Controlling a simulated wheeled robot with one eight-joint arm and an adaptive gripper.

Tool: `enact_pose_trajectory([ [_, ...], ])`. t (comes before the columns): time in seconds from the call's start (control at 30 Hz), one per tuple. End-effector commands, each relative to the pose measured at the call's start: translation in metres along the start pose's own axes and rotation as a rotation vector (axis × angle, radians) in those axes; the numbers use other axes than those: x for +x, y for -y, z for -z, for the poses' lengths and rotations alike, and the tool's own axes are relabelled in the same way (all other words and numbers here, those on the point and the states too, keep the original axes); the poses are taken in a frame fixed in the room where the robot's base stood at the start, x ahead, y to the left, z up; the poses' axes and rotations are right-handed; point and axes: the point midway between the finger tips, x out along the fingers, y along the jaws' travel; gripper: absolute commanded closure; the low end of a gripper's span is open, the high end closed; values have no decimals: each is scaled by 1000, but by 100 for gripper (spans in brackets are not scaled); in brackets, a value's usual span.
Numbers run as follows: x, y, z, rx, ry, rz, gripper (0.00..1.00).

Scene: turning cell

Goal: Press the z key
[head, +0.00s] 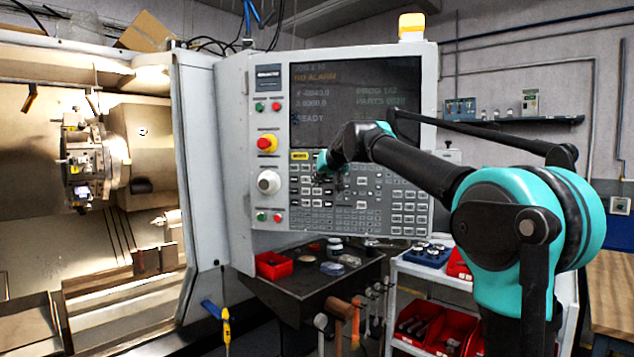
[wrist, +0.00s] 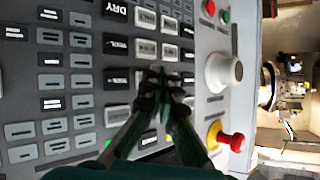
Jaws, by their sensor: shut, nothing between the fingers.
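The machine's control panel (head: 267,200) stands upright, with a keypad (head: 377,205) of grey and dark keys below its screen. My gripper (head: 326,168) is at the upper left part of the keypad. In the wrist view the shut fingertips of my gripper (wrist: 164,76) are over a column of light keys (wrist: 145,48) beside dark keys (wrist: 116,45). The picture does not show whether the tips touch a key. The legends are too small or blurred to pick out the z key, and the fingers cover some keys.
Left of the keys are a red emergency button (head: 267,143) on a yellow base and a pale round knob (head: 268,181). The lit screen (head: 345,95) is above. A dark tool tray (head: 300,294) juts out below the panel.

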Motion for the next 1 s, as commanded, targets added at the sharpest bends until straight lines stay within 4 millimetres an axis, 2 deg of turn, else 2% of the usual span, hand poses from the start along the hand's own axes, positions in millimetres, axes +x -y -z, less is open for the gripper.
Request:
enact_pose_trajectory([
  [0.5, -7, 5, -5, -1, 0, 0, 100],
  [1.0, -36, 26, -27, -1, 1, 0, 100],
])
